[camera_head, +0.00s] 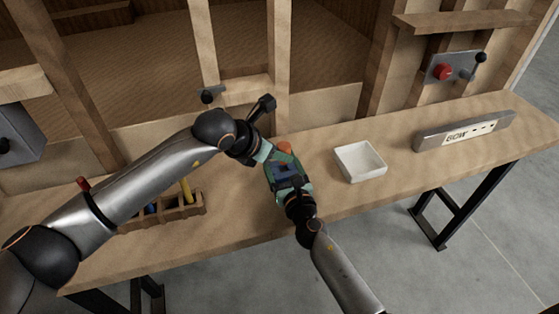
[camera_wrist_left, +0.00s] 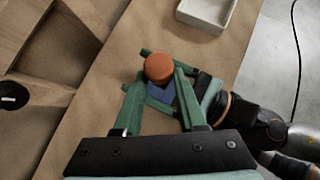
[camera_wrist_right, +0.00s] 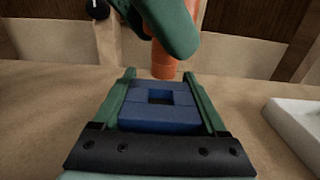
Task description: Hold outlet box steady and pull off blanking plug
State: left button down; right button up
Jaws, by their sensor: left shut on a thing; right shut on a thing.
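The blue outlet box (camera_head: 287,171) is between the green fingers of my right gripper (camera_head: 288,176), above the workbench. In the right wrist view the box (camera_wrist_right: 145,117) shows a square opening, and both fingers (camera_wrist_right: 160,85) flank it. The orange blanking plug (camera_head: 285,147) is at the fingers of my left gripper (camera_head: 274,153), which is shut on it. In the left wrist view the plug (camera_wrist_left: 159,67) shows its round top and partly covers the box (camera_wrist_left: 162,92). In the right wrist view the plug (camera_wrist_right: 164,62) stands just beyond the box's opening; I cannot tell if they touch.
A white tray (camera_head: 360,162) stands on the workbench (camera_head: 235,222), right of the grippers. A wooden tool caddy (camera_head: 182,212) sits to the left, near my left arm. A long metal block (camera_head: 465,131) lies at the right. The bench between tray and block is clear.

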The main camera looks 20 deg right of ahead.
aim_at(286, 144)
pick_arm(q)
jog(key=shift+r, duration=0.15)
jog(key=shift+r, duration=1.9)
pick_arm(e)
jog(key=o, duration=1.5)
jog(key=s, duration=1.2)
jog(key=shift+d, duration=0.25)
pick_arm(q)
jog(key=shift+s+f, duration=0.1)
pick_arm(e)
jog(key=shift+s, duration=0.1)
